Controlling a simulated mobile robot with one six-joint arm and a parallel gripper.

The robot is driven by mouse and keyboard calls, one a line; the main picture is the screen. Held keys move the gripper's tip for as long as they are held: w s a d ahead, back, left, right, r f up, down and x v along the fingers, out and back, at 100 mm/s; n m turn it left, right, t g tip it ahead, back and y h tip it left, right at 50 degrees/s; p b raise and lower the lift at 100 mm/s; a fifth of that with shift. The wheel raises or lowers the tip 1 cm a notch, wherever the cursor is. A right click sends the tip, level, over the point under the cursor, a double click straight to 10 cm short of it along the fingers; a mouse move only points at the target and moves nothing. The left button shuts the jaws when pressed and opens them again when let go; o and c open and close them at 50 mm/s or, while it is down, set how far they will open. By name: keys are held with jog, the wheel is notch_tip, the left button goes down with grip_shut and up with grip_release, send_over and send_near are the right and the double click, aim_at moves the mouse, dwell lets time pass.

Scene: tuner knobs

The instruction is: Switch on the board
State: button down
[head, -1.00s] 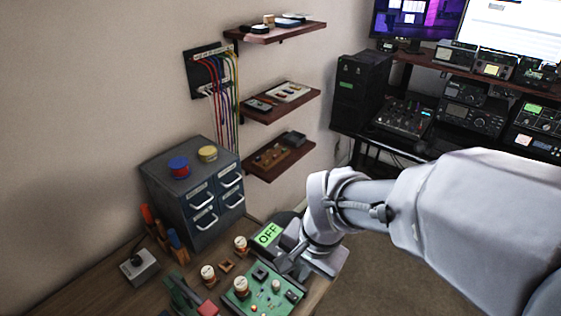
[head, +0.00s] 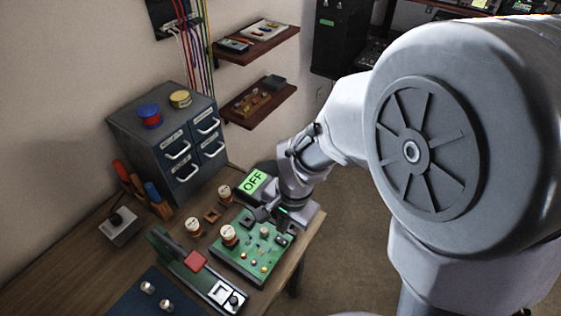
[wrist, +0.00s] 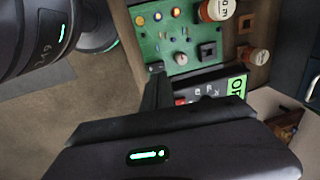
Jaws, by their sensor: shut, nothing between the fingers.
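The green circuit board (head: 238,260) lies on the wooden bench in the head view, and it also shows at the top of the wrist view (wrist: 150,42). It carries round parts and dark square sockets. Behind it stands a box with a green display (head: 254,181) reading OFF; part of this display shows in the wrist view (wrist: 237,85). A small red part (wrist: 181,101) sits on the dark panel beside that display. My gripper (head: 262,212) is shut and empty near the board's back edge. In the wrist view its fingers (wrist: 156,72) point toward that edge; contact is unclear.
Orange-and-white spools (head: 229,235) stand beside and on the board. A fixture with a red block (head: 195,260) is in front left. The bench's right edge is close to the board.

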aim_at(279, 238)
jog(key=f, duration=0.1)
jog(key=f+b, duration=0.1)
jog(key=f, duration=0.1)
jog(key=f+b, duration=0.1)
jog(key=f, duration=0.1)
jog(key=shift+w+a, duration=0.2)
jog(key=shift+a, duration=0.1)
jog(key=shift+r+p, duration=0.15)
jog(key=shift+p, duration=0.25)
